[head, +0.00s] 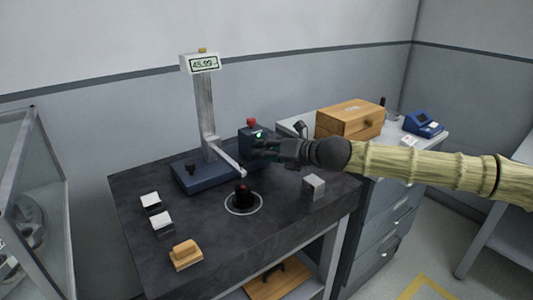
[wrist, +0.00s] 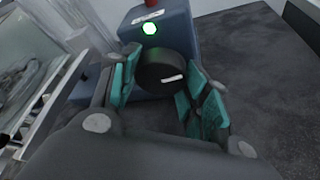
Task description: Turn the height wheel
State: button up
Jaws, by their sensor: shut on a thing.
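The height wheel (wrist: 158,70) is a round black knob with a white mark, on the front of a blue box (wrist: 172,31). My gripper (wrist: 160,82) has its teal-padded fingers on either side of the wheel and is shut on it. In the head view my gripper (head: 266,149) reaches in from the right to the blue box (head: 247,137) and hides the wheel. A green light shows on the box, with a red button on top. The height gauge (head: 205,110) stands to the left, and its display (head: 203,64) appears to read 45.99.
A black piece (head: 242,195) stands inside a white ring below the gauge's arm. A grey cube (head: 313,186), two pale blocks and a wooden block (head: 186,254) rest on the dark table (head: 210,235). A wooden box (head: 350,119) and blue device (head: 424,123) are on the side cabinet.

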jog(key=shift+f, duration=0.15)
jog(key=o, duration=1)
jog(key=shift+d, duration=0.1)
jog(key=shift+s+d+r, duration=0.25)
jog(key=shift+d, duration=0.05)
jog(key=v, duration=1.1)
jog(key=shift+s+f, duration=0.1)
